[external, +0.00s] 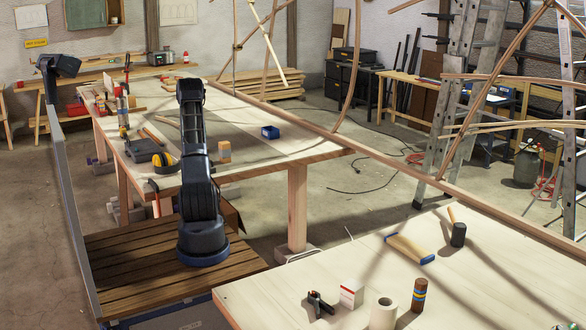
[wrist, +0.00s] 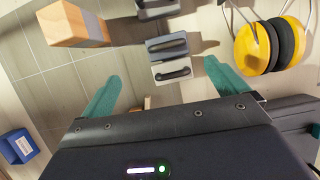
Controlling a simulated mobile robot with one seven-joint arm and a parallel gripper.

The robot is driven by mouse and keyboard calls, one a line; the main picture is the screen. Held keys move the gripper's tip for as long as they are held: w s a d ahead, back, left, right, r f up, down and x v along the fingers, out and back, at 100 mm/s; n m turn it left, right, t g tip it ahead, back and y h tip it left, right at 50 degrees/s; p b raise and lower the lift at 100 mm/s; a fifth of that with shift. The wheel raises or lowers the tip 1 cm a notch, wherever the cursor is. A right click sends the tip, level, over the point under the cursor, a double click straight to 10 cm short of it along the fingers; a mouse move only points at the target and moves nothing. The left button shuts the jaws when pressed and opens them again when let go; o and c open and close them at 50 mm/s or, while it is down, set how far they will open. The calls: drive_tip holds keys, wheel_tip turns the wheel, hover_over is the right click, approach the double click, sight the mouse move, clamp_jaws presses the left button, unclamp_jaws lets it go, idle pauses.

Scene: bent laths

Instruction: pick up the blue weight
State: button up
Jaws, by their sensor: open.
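In the wrist view a strongly blue block with a white label (wrist: 18,147) lies at the lower left, outside my fingers. It also shows on the far table in the external view (external: 270,132). Small blocks with dark handles lie ahead of my fingers: a slate blue-grey one (wrist: 160,48), a paler grey one (wrist: 160,68) and a bluish one at the top edge (wrist: 152,12). I cannot tell for sure which is the blue weight. My gripper (wrist: 160,86) has its two teal fingers apart, with nothing held. My arm hides it in the external view.
A wooden block (wrist: 78,25) stands left of the handled blocks. Yellow earmuffs (wrist: 246,50) lie on the right, also seen on the far table (external: 161,169). Bare tabletop lies between the wooden block and the blue labelled block. A near table (external: 300,270) holds several tools.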

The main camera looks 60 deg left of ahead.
drive_tip(key=shift+s+a+f, duration=0.4)
drive_tip(key=shift+s+f, duration=0.05)
drive_tip(key=shift+s, duration=0.05)
drive_tip(key=shift+s+f, duration=0.15)
drive_tip(key=shift+f, duration=0.1)
drive_tip(key=x, duration=0.5)
drive_tip(key=shift+f, duration=0.15)
drive_tip(key=shift+d+x, duration=0.15)
drive_tip(key=shift+x, duration=1.15)
drive_tip(key=shift+d+x, duration=0.15)
drive_tip(key=shift+x, duration=1.15)
drive_tip(key=c, duration=1.7)
drive_tip(key=shift+o, duration=0.2)
drive_tip(key=shift+r, duration=0.3)
